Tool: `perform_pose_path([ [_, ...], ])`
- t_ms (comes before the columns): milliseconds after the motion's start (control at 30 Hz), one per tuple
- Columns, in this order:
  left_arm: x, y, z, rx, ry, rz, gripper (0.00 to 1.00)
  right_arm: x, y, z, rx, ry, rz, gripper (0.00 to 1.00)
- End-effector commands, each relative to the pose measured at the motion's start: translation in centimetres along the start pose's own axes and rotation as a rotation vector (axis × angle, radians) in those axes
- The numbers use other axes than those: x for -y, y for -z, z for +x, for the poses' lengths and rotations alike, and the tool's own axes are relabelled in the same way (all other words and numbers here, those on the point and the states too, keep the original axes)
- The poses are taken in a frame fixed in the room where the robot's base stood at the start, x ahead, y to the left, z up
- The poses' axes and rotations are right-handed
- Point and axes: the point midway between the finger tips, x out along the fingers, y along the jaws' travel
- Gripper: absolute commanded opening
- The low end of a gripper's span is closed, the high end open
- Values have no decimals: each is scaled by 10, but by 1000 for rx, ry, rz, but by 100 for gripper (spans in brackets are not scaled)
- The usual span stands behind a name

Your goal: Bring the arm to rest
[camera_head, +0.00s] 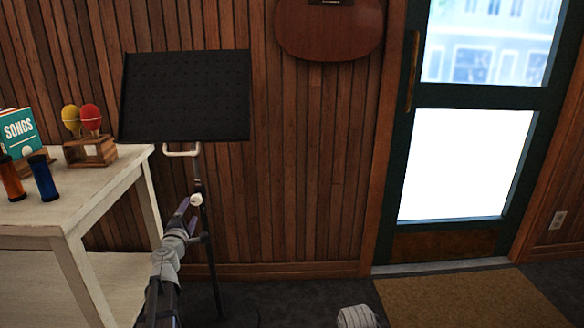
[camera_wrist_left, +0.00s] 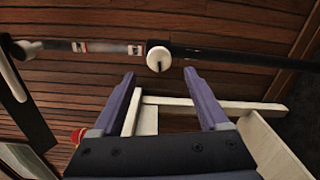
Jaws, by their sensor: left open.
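My left gripper (camera_head: 186,208) reaches up from the bottom of the head view, at the pole of a black music stand (camera_head: 186,98). In the left wrist view the two purple fingers of my left gripper (camera_wrist_left: 159,74) are spread apart, with nothing held between them. The stand's pole (camera_wrist_left: 220,54) crosses just beyond the fingertips. A round white knob (camera_wrist_left: 158,60) on the pole lies in line with the gap; I cannot tell whether the fingers touch it.
A white table (camera_head: 75,205) stands at the left with maracas (camera_head: 90,118), a songbook (camera_head: 19,130) and two shakers (camera_head: 43,178). A wood-panelled wall (camera_head: 310,170) is behind the stand. A door (camera_head: 455,120) and a brown mat (camera_head: 470,300) are at the right.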

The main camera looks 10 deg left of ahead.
Motion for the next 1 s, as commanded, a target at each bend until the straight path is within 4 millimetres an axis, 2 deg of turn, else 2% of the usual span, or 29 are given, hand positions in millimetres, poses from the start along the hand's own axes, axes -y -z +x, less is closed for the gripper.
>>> perform_pose_path([
  [67, 4, -18, -1, 37, 14, 28, 78, 0, 0, -1, 0, 0, 0, 50],
  [167, 17, -63, -5, 140, 54, 114, 78, 0, 0, -2, 0, 0, 0, 50],
  [333, 61, -173, -32, 414, 169, 350, 78, -1, 0, -5, 0, -1, 1, 50],
  [400, 84, -215, -52, 536, 224, 456, 78, -1, 0, -6, 0, -1, 1, 50],
  [467, 105, -248, -73, 640, 273, 550, 78, -1, 0, -8, 0, -1, 1, 50],
  [500, 120, -268, -88, 711, 309, 615, 78, -1, -1, -8, 1, -1, 1, 50],
  [567, 142, -295, -115, 819, 365, 715, 78, -1, -1, -10, 1, -1, 2, 50],
  [600, 158, -311, -135, 892, 406, 787, 78, -1, -1, -10, 1, -1, 2, 50],
  [667, 180, -330, -167, 1001, 472, 900, 78, -2, -1, -12, 1, -1, 2, 50],
  [700, 195, -340, -190, 1075, 520, 979, 78, -2, -1, -13, 1, -1, 2, 50],
  [800, 227, -350, -248, 1243, 648, 1181, 78, -2, -1, -15, 1, -2, 3, 50],
  [900, 247, -345, -297, 1372, 778, 1369, 78, -2, -1, -17, 1, -2, 3, 50],
  [1000, 256, -332, -334, 1459, 899, 1531, 78, -2, -1, -19, 1, -2, 3, 50],
])
